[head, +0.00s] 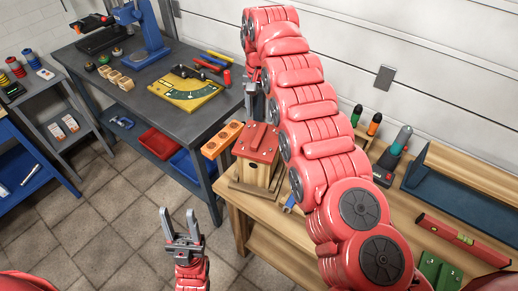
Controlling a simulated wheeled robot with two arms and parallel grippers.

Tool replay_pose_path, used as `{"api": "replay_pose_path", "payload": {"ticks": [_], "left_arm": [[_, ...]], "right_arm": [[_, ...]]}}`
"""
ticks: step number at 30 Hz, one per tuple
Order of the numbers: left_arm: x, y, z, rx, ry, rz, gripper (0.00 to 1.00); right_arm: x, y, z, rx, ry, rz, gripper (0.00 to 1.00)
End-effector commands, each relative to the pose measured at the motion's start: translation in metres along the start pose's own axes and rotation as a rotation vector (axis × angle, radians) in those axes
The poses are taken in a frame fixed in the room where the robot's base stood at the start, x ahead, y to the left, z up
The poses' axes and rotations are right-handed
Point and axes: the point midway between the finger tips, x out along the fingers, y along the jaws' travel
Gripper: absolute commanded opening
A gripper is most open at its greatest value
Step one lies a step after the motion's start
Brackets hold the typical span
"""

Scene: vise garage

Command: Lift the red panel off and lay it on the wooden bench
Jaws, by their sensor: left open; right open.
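The red panel (257,141) lies on top of a small wooden box like a birdhouse (254,173), with dark spots on its face. The box stands at the left end of the wooden bench (260,255). My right gripper (251,112) is open and points down just behind and above the panel, apart from it as far as I can tell. My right arm hides part of the bench. My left gripper (179,216) is open and empty, pointing up over the tiled floor, left of the bench.
An orange block with holes (222,139) sits beside the box. On the bench are screwdrivers (374,124), a blue-grey metal channel (460,190), a red level (464,240) and a green piece (440,271). A dark metal table (150,95) stands at left, holding a yellow gauge plate (190,90).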

Motion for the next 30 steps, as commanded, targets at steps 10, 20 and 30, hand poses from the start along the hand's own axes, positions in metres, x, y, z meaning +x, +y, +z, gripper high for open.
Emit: {"api": "replay_pose_path", "payload": {"ticks": [10,20,30], "left_arm": [[0.007,0.0,-0.001,0.0,0.002,0.0,0.5],[0.03,-0.002,-0.005,0.0,0.002,0.0,0.5],[0.041,-0.002,-0.007,0.0,0.002,0.0,0.5]], "right_arm": [[0.034,0.0,0.0,0.0,0.001,0.002,0.62],[0.054,-0.001,0.0,0.0,-0.004,0.005,0.62],[0.091,-0.002,-0.002,0.0,0.001,0.002,0.62]]}}
